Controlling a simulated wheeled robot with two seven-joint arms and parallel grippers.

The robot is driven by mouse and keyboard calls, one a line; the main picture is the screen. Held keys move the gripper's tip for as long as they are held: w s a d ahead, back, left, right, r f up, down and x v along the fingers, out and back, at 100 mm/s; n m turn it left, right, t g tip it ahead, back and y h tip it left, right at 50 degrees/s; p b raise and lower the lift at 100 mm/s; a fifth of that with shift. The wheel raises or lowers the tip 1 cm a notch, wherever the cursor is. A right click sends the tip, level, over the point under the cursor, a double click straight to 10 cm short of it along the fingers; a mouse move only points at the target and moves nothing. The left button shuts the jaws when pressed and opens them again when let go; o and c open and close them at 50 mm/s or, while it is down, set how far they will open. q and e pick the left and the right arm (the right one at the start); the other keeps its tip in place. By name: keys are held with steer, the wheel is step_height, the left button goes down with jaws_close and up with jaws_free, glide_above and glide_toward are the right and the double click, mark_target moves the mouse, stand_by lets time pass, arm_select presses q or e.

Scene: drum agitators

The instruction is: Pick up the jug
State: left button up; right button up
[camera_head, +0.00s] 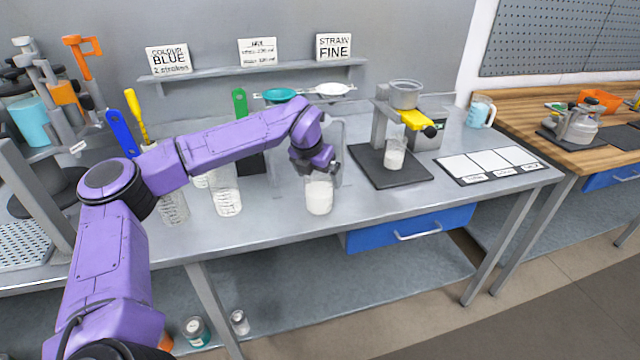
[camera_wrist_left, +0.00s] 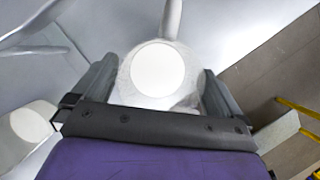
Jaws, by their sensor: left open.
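A clear jug (camera_head: 319,197) with white contents stands near the front edge of the grey bench, just below my left gripper (camera_head: 320,166). In the left wrist view the jug's round white contents (camera_wrist_left: 158,80) lie between the two open fingers, with a pale handle-like bar (camera_wrist_left: 172,18) pointing away at the top. The fingers flank the jug; whether they touch it I cannot tell. Another jug (camera_head: 480,113) with light blue contents stands at the bench's right end. My right gripper is out of view.
Clear measuring vessels (camera_head: 226,195) stand left of the jug under my arm. A black mat (camera_head: 405,178) bears a stand and a small white-filled beaker (camera_head: 394,154). A white card tray (camera_head: 492,163) lies farther right. A shelf (camera_head: 250,70) runs behind.

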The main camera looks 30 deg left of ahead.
arm_select(q)
steer(key=shift+w+f, duration=1.05)
steer(key=shift+f, duration=0.15)
steer(key=shift+s+a+r, duration=0.1)
steer(key=shift+s+r, duration=0.25)
steer(key=shift+s, duration=0.3)
steer(key=c, duration=1)
steer(key=shift+w, duration=0.2)
steer(key=shift+c, duration=0.4)
